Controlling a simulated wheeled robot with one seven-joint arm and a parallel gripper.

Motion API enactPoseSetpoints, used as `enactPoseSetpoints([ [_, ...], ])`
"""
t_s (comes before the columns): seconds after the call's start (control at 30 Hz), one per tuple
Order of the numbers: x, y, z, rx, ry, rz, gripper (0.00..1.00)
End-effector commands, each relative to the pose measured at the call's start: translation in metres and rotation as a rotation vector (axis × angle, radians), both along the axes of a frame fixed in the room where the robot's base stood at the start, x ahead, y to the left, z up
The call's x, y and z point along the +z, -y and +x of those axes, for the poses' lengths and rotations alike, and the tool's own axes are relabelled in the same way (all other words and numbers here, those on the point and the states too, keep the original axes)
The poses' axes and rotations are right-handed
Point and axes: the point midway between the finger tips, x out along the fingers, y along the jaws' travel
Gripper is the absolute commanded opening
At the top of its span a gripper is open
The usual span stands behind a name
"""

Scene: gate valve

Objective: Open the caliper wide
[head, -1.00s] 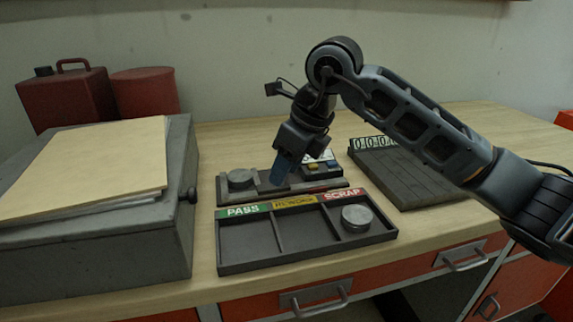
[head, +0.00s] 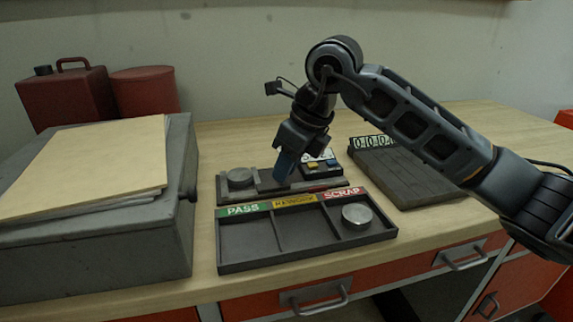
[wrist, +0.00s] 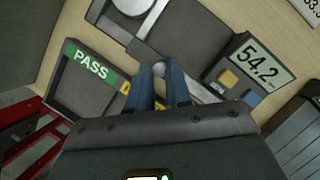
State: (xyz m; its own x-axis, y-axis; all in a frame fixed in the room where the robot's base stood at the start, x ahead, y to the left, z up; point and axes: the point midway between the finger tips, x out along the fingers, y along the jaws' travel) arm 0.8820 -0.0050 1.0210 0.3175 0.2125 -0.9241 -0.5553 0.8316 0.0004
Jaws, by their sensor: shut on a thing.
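The caliper (head: 225,196) lies behind the sorting tray, its grey rail running left to right. Its readout (wrist: 263,62) shows 54.2 in the wrist view, with a yellow and a blue button beside it. My gripper (head: 285,172) points down at the middle of the caliper, its blue fingers close together. In the wrist view the fingers (wrist: 159,70) are shut on a small pale rounded piece of the caliper, mostly hidden by them. A round metal disc (head: 240,178) sits at the caliper's left end, and its edge shows in the wrist view (wrist: 133,5).
The tray (head: 308,258) has PASS, REWORK and SCRAP labels; a metal disc (head: 356,215) lies under SCRAP. A grey box (head: 100,255) with papers stands left. A dark slatted tray (head: 405,178) with number cards lies right. Red containers (head: 66,98) stand at the back left.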

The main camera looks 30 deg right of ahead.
Motion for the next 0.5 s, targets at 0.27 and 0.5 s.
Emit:
enactPoseSetpoints([
  [0.27, -0.002, 0.01, -0.001, -0.002, 0.002, -0.001, 0.0],
  [0.5, 0.001, 0.018, -0.003, -0.001, 0.002, -0.001, 0.0],
])
